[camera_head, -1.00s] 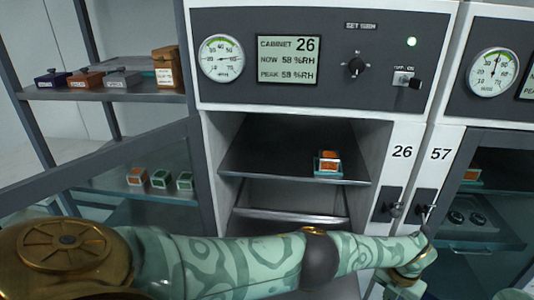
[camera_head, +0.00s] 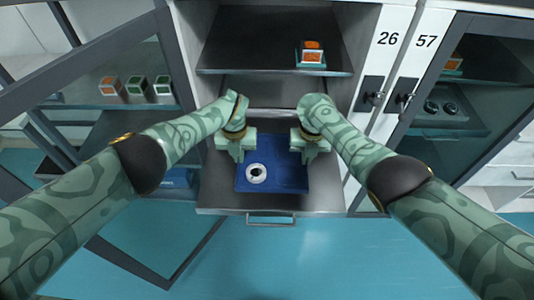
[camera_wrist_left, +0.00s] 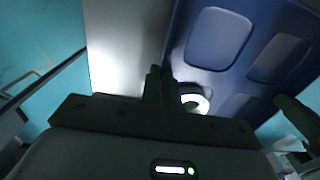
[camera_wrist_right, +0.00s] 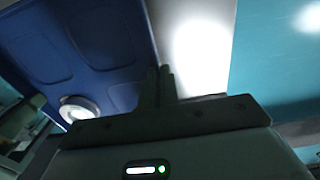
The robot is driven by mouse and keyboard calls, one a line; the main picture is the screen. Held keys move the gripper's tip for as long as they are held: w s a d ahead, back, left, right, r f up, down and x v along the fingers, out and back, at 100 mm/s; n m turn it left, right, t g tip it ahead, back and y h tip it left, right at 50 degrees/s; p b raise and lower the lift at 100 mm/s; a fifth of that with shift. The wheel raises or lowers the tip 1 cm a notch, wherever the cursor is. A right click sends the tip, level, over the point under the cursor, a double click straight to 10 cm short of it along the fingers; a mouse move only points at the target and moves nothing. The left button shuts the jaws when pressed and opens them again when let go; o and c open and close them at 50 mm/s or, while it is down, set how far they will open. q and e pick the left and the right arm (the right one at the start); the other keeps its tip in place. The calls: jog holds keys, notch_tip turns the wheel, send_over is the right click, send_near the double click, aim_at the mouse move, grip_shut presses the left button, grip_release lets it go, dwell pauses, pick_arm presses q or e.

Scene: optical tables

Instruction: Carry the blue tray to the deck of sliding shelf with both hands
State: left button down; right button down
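The blue tray (camera_head: 290,182) is over the pulled-out deck of the sliding shelf (camera_head: 325,193) in cabinet 26. A white ring-shaped item with a dark centre (camera_head: 256,173) sits in it. The tray also shows in the left wrist view (camera_wrist_left: 225,40) and the right wrist view (camera_wrist_right: 85,40), with shallow recesses. My left gripper (camera_head: 236,157) is at its left edge and my right gripper (camera_head: 309,156) at its right edge. Each finger pair is close together at the tray's rim. Whether the tray touches the deck is hard to tell.
A shelf (camera_head: 235,60) above holds a small orange-topped box (camera_head: 311,54). An open glass door (camera_head: 90,70) stands at left, with several small boxes (camera_head: 135,86) behind it. Cabinet 57 (camera_head: 450,100) is closed at right. Teal floor (camera_head: 310,250) in front is clear.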

aim_at(240, 167)
pick_arm(q)
jog(key=shift+a, duration=0.2)
